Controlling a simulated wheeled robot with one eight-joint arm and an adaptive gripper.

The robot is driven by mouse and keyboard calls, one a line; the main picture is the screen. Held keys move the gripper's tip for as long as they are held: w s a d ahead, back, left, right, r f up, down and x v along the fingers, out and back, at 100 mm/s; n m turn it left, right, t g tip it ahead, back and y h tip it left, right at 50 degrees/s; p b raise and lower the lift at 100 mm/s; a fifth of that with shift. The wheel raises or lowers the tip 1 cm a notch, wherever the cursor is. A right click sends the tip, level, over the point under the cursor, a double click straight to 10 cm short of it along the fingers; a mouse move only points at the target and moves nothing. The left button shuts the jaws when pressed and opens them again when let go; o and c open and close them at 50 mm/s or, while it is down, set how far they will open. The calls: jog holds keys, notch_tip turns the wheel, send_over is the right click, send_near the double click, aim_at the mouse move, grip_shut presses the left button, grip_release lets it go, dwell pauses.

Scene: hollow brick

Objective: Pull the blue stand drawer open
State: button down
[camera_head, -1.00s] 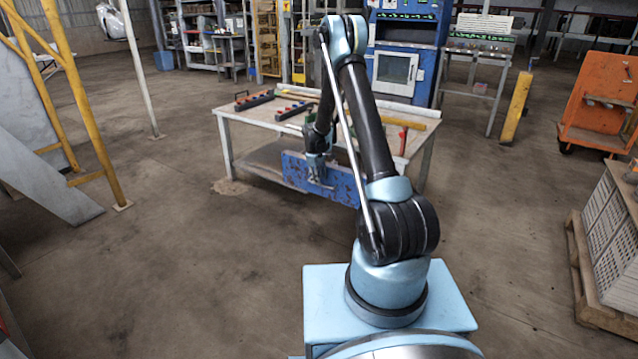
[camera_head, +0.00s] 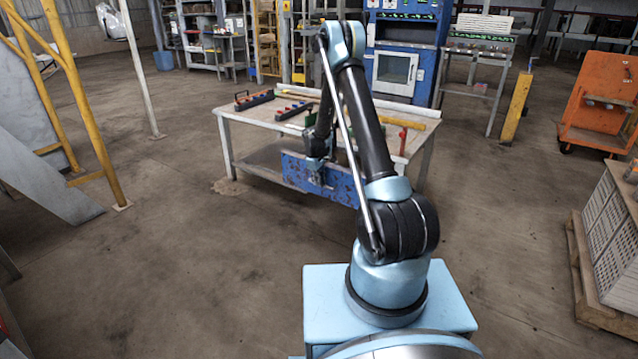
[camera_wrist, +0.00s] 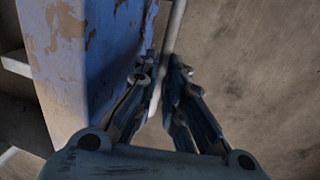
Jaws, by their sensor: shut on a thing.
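The blue drawer front (camera_head: 300,170), with worn, chipped paint, hangs under the top of the workbench stand (camera_head: 232,128) in the head view. In the wrist view the drawer front (camera_wrist: 70,50) fills the left side. My gripper (camera_wrist: 163,85) is right beside it, its fingers closed around a thin pale bar, the drawer handle (camera_wrist: 174,28). In the head view my gripper (camera_head: 316,172) is at the front of the drawer, partly hidden by my arm. How far the drawer stands out is hard to tell.
Tools and a dark rack (camera_head: 254,99) lie on the bench top. A yellow post (camera_head: 516,107), an orange cart (camera_head: 597,105) and a grey crate on a pallet (camera_head: 612,225) stand to the right. The floor in front of the bench is clear.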

jog(key=s+a, duration=0.1)
jog(key=s, duration=0.1)
jog(key=s+a, duration=0.1)
jog(key=shift+s+a, duration=0.35)
jog(key=shift+a, duration=0.05)
jog(key=c, duration=1.7)
grip_release()
jog(key=shift+s+a+r, duration=0.2)
jog(key=shift+s+r, duration=0.1)
jog(key=shift+r, duration=1.65)
jog(key=shift+s+a+r, duration=0.2)
jog(key=shift+s+r, duration=0.05)
jog(key=shift+r, duration=1.7)
jog(key=shift+s+a+r, duration=0.2)
jog(key=shift+s+r, duration=0.1)
jog(key=shift+r, duration=1.65)
